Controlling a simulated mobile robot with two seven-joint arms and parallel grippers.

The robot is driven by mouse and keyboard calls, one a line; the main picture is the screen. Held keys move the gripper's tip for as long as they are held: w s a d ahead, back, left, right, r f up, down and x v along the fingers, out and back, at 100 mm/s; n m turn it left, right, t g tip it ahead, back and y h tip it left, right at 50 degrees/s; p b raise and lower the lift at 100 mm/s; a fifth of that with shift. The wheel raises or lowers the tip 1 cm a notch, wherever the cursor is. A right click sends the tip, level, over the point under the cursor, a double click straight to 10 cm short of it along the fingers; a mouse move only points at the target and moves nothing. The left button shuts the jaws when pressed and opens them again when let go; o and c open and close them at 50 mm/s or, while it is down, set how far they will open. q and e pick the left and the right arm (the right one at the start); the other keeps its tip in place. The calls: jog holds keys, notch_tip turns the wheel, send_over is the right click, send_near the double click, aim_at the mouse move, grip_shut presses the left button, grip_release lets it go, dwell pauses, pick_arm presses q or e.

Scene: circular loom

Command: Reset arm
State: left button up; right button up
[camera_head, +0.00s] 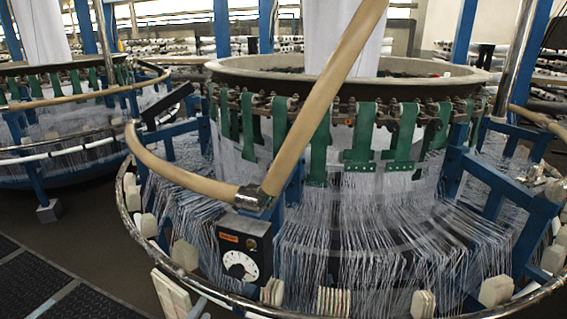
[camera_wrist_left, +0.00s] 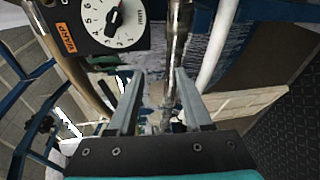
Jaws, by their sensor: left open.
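My left gripper (camera_wrist_left: 159,73) is open in the left wrist view, its two grey fingers spread apart. Nothing is clearly held between them. A shiny metal rail (camera_wrist_left: 175,45) runs behind and partly between the fingertips; I cannot tell whether they touch it. A black control box with a white numbered dial (camera_wrist_left: 116,17) is beyond the fingers at upper left. The same dial (camera_head: 240,265) is on the loom's front in the head view. I cannot make out my left gripper clearly in the head view. My right gripper is in neither view.
The circular loom (camera_head: 400,83) fills the head view, with green straps and many white threads. A bent beige tube (camera_head: 320,100) crosses its front. A curved metal ring rail (camera_head: 130,215) surrounds it. A second loom (camera_head: 50,125) stands at left. Dark floor mats (camera_head: 30,280) lie at lower left.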

pick_arm(q)
jog(key=s+a+f+n+g+y, duration=0.25)
jog(key=s+f+n, duration=0.3)
jog(key=n, duration=0.35)
jog(key=s+a+f+n+g+y+p, duration=0.1)
jog(key=s+a+f+n+g, duration=0.2)
jog(key=f+n, duration=0.5)
jog(key=s+a+f+n+g+y, duration=0.25)
jog(key=s+f+n, duration=0.35)
jog(key=n, duration=0.3)
jog(key=s+d+f+n+g+h, duration=0.1)
jog(key=s+f+n, duration=0.2)
jog(key=s+n, duration=0.4)
jog(key=s+d+f+n+g+p, duration=0.1)
jog(key=s+f+n+g, duration=0.1)
jog(key=s+n, duration=0.6)
jog(key=s+d+f+n+g+h, duration=0.1)
jog(key=s+d+f+n+g, duration=0.1)
jog(key=s+f+n, duration=0.3)
jog(key=s+n, duration=0.3)
jog(key=n, duration=0.2)
jog(key=shift+n+h, duration=0.3)
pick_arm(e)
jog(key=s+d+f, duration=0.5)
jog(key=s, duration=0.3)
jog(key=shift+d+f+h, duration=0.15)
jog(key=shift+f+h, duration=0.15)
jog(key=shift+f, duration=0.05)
pick_arm(q)
jog(key=shift+d, duration=0.1)
